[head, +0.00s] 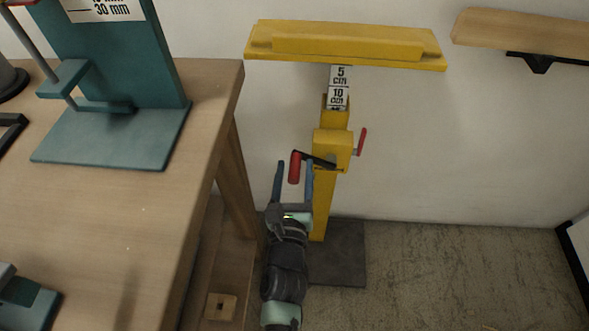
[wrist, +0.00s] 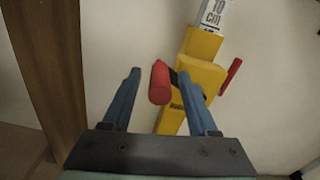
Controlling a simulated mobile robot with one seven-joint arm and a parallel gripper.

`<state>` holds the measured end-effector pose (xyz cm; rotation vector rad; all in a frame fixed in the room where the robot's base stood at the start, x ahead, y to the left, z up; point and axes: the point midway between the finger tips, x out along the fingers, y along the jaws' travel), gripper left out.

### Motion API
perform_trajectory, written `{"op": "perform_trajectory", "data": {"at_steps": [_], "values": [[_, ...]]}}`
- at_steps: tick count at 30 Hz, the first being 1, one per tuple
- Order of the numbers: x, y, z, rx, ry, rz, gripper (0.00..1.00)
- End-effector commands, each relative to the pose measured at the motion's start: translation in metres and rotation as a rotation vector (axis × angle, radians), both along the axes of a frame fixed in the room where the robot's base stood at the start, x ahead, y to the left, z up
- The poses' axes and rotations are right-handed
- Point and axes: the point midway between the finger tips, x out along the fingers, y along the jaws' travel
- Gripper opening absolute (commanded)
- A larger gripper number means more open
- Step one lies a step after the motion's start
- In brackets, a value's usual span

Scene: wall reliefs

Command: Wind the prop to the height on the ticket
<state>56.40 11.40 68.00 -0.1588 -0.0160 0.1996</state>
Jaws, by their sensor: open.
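The yellow prop (head: 322,195) stands upright on a dark base plate (head: 345,255) near the wall, with a wide yellow head (head: 345,44) on top. Its scale (head: 339,88) shows 5 cm and 10 cm labels below the head. A crank with a red handle (head: 295,167) sticks out to the left of the yellow gear housing (head: 333,147). My gripper (head: 293,168) is open, its blue fingers pointing up at the crank. No ticket is readable as such.
A wooden table (head: 130,215) stands close on the left, with a teal stand (head: 110,140) marked 30 mm on it. A second red lever (head: 362,141) is on the prop's right side. A wooden shelf (head: 520,33) is at upper right. The floor at right is clear.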

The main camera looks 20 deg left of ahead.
Motion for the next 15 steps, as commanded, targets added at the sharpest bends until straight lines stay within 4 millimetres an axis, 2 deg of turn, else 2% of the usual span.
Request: {"op": "perform_trajectory", "data": {"at_steps": [8, 15], "values": [[0.0008, 0.0002, -0.0002, 0.000, 0.000, 0.000, 0.59], [0.0007, 0.0002, -0.0001, 0.000, 0.000, 0.000, 0.16]]}}
